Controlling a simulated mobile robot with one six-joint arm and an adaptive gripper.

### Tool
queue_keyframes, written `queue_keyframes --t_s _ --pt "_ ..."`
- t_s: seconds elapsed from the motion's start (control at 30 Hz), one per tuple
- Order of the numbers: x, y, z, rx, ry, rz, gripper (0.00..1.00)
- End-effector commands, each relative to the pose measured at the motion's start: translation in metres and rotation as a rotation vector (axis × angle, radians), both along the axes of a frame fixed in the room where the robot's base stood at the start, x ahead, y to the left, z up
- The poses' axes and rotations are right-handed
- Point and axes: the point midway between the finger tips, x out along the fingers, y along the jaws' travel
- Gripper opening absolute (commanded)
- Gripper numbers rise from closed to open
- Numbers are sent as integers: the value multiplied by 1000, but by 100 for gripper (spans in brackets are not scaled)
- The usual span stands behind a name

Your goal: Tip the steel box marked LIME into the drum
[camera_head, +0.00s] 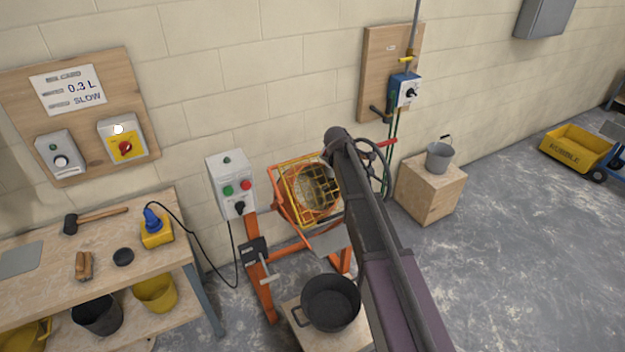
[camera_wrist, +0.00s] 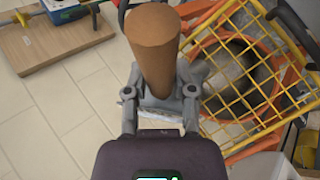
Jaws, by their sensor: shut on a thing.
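My gripper (camera_wrist: 158,98) is shut on a brown round handle (camera_wrist: 153,50), which stands up between its fingers toward the wrist camera. The body below the handle is hidden, and I see no LIME marking in either view. The drum (camera_head: 322,184) of the orange mixer opens toward the room behind a yellow grille (camera_head: 302,176). In the wrist view the drum (camera_wrist: 262,72) and its grille lie just right of my gripper. In the head view my arm runs up past the drum's right side, and its end hides the gripper.
A black tub (camera_head: 330,304) stands on a wooden block before the mixer. A control box (camera_head: 230,187) is on its left. A grey bucket (camera_head: 440,157) stands on a plywood block (camera_head: 430,190) to the right. A workbench (camera_head: 60,280) fills the left.

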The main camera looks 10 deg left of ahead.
Motion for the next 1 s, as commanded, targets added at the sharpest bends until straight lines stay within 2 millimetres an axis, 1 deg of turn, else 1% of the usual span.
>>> queue_keyframes --t_s 0.13,0.5,0.6,1.0 --pt "3 -6 -6 57 25 -1 0" --pt "12 -26 -5 189 89 -4 0" --pt "15 -31 -13 227 107 -5 0" --pt "23 -49 -33 377 180 -5 0"
